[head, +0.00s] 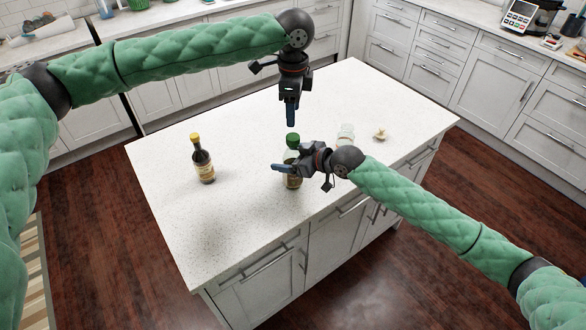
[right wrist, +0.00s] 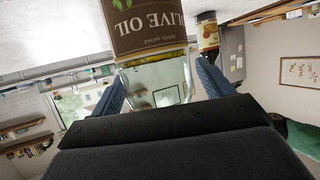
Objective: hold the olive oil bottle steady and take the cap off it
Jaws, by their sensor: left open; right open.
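The olive oil bottle (head: 293,182) stands upright on the island top with a green cap (head: 292,140) on it. Its brown label (right wrist: 145,28) reads "OLIVE OIL" and shows upside down in the right wrist view. My right gripper (head: 280,167) is open, level with the bottle's body and hiding part of it. In the right wrist view its two blue fingers stand apart, with the lower part of the bottle in the picture between them. My left gripper (head: 291,110) is open, pointing down from above, with its fingertips a little above the cap.
A dark bottle with a yellow cap (head: 203,162) stands to the left on the white island top (head: 240,230). A clear glass jar (head: 346,132) and a small pale item, perhaps garlic (head: 380,135), are to the right.

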